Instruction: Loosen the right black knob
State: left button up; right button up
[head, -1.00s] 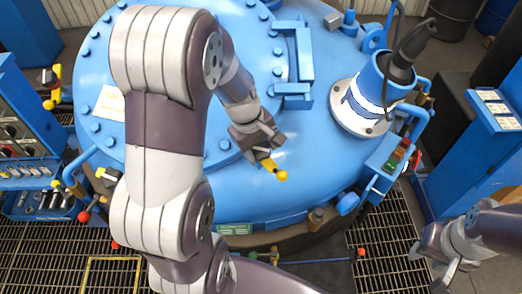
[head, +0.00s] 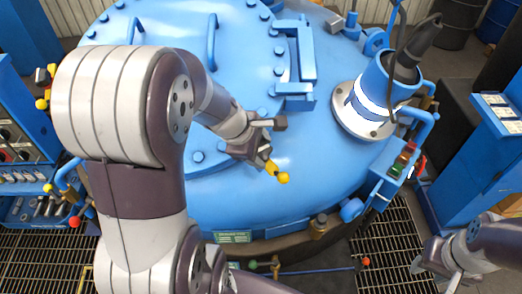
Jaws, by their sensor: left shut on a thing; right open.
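My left gripper (head: 262,150) is over the front of the blue round furnace lid (head: 230,185). It is shut on a yellow handle (head: 275,170) with a round ball end, which sticks out below the fingers. My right gripper (head: 434,274) is open and empty at the lower right, over the floor grating and away from the furnace. I cannot clearly pick out the right black knob; small dark dials (head: 6,134) show on the blue cabinet at the left edge. My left arm covers part of the lid.
A blue-and-white port (head: 364,108) with a dark cable plug stands on the furnace's right. A box with red and green buttons (head: 402,160) hangs at its right side. A blue console (head: 480,160) stands further right. Free grating (head: 385,235) lies between.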

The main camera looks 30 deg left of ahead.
pick_arm(q)
jog(key=shift+s+f, duration=0.2)
jog(key=shift+f, duration=0.05)
dwell(0.3)
jog(key=o, duration=1)
jog(key=shift+o, duration=0.2)
jog(key=shift+w+a, duration=0.15)
jog(key=shift+a, duration=0.1)
jog(key=shift+r, duration=0.35)
jog(key=v, duration=1.2)
jog(key=shift+s, duration=0.25)
